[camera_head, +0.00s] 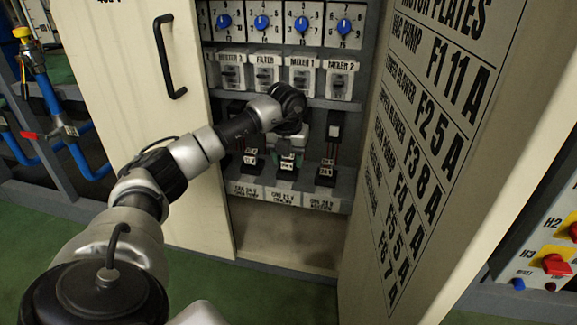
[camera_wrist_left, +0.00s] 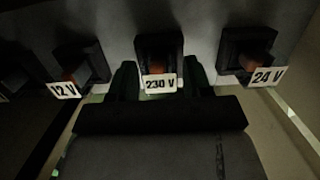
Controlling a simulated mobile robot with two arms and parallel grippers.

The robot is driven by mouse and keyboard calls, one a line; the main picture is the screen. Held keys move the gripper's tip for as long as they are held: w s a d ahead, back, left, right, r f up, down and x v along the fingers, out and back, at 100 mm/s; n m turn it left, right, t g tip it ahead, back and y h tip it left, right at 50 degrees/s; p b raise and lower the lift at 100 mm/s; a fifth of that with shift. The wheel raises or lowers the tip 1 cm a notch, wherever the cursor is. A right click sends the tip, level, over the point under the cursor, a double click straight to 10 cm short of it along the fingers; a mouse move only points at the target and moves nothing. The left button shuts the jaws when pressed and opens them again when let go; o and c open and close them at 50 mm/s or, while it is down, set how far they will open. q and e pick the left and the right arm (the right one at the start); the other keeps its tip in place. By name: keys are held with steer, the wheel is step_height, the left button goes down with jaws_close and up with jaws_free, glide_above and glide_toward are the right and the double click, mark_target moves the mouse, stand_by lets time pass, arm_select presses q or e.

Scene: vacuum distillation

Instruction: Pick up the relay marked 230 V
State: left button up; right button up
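The relay marked 230 V (camera_wrist_left: 160,84) is dark with a white label and sits in the middle of a row in the left wrist view. The relays marked 12 V (camera_wrist_left: 65,90) and 24 V (camera_wrist_left: 262,76) flank it. My left gripper (camera_wrist_left: 160,80) has one dark finger on each side of the 230 V relay, apart from its label, and looks open. In the head view my left gripper (camera_head: 291,145) is inside the cabinet at the middle relay (camera_head: 288,163), partly hiding it. My right gripper is not in view.
The cabinet's left door (camera_head: 130,70) and right door (camera_head: 440,140) stand open, flanking the arm. Above the relays are a row of labelled switches (camera_head: 302,78) and blue knobs (camera_head: 302,24). The cabinet floor (camera_head: 285,240) below looks empty.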

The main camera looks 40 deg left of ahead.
arm_select(q)
steer(key=c, duration=0.6)
steer(key=shift+c, duration=0.2)
